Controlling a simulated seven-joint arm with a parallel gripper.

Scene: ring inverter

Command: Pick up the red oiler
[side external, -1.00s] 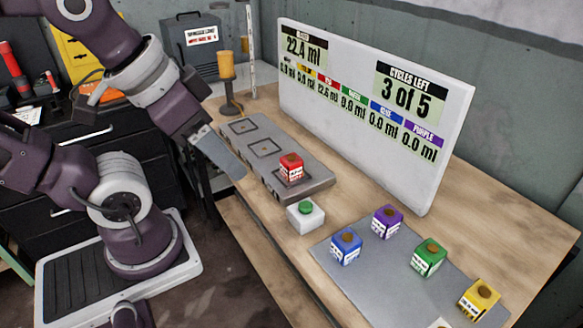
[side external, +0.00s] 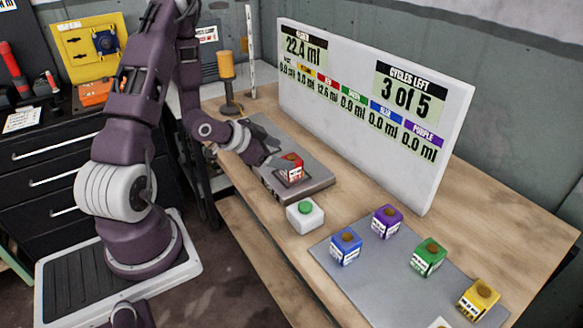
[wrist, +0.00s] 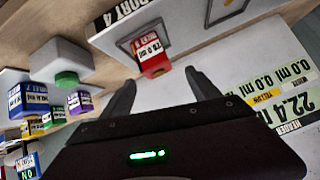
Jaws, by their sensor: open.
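The red oiler (side external: 291,167) is a small red cube with a white label. It sits on the front-right marked square of the grey slotted plate (side external: 318,186). My gripper (side external: 270,151) is just to the left of it in the side view, at about its height. In the wrist view the red oiler (wrist: 152,58) lies just beyond my two dark fingers (wrist: 160,88), which are spread apart with nothing between them. I cannot tell whether a finger touches it.
A white block with a green button (side external: 305,214) stands in front of the plate. Blue (side external: 346,246), purple (side external: 387,222), green (side external: 429,258) and yellow (side external: 479,299) cubes stand on a grey mat. A white display board (side external: 440,150) rises behind. An amber-topped post (side external: 227,65) stands at the back left.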

